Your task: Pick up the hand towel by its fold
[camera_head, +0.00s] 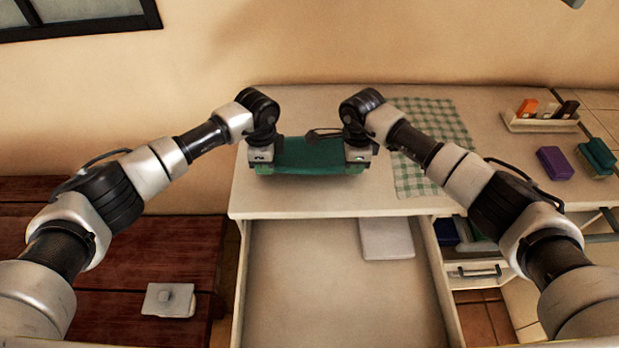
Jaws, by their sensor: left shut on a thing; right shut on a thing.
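The hand towel (308,157) is a dark green folded cloth on the pale counter, stretched between my two grippers. My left gripper (261,160) points down at the towel's left end and is shut on it. My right gripper (358,158) points down at the towel's right end and is shut on it. The fingertips are largely hidden by the gripper bodies. A brighter green strip shows along the towel's lower front edge. I cannot tell whether the towel is clear of the counter.
A green checked cloth (411,182) lies right of the towel. Further right are a purple block (555,163), a green brush (596,157) and a tray (539,123) holding several items. Below the counter, an open drawer (320,290) holds a pale flat item (386,239). A wooden bench (150,250) stands left.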

